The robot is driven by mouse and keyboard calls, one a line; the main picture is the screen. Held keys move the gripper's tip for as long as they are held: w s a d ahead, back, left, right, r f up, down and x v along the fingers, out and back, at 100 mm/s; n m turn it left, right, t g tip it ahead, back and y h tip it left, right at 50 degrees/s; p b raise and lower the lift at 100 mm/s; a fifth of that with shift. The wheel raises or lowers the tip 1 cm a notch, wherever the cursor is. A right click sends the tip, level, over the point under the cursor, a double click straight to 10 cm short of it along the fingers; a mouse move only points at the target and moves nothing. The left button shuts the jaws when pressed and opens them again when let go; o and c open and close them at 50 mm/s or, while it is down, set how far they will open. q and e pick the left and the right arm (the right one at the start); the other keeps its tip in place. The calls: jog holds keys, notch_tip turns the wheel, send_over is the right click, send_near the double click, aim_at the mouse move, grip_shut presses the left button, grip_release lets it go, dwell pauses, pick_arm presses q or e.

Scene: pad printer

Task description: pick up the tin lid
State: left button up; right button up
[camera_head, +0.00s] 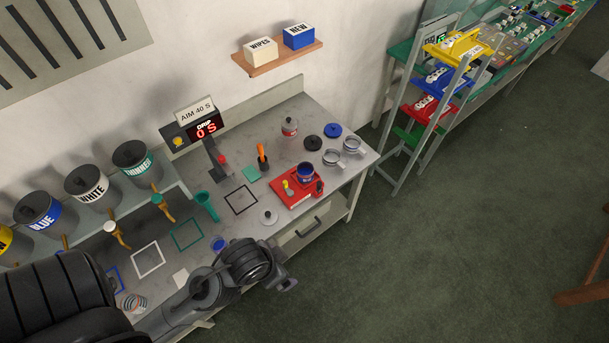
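A pale grey round disc with a small raised centre (267,216), which looks like the tin lid, lies flat on the grey bench near its front edge. A small open tin with a blue band (305,174) stands on the red base (293,198) to its right. My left arm comes in from the lower left, and its end (280,282) is below the disc in the picture, apart from it. The fingers cannot be made out, nor whether they hold anything. My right gripper is not in view.
A teal funnel-like piece (206,203), an orange-handled tool (262,157) and a dark square outline (241,200) are left of the red base.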

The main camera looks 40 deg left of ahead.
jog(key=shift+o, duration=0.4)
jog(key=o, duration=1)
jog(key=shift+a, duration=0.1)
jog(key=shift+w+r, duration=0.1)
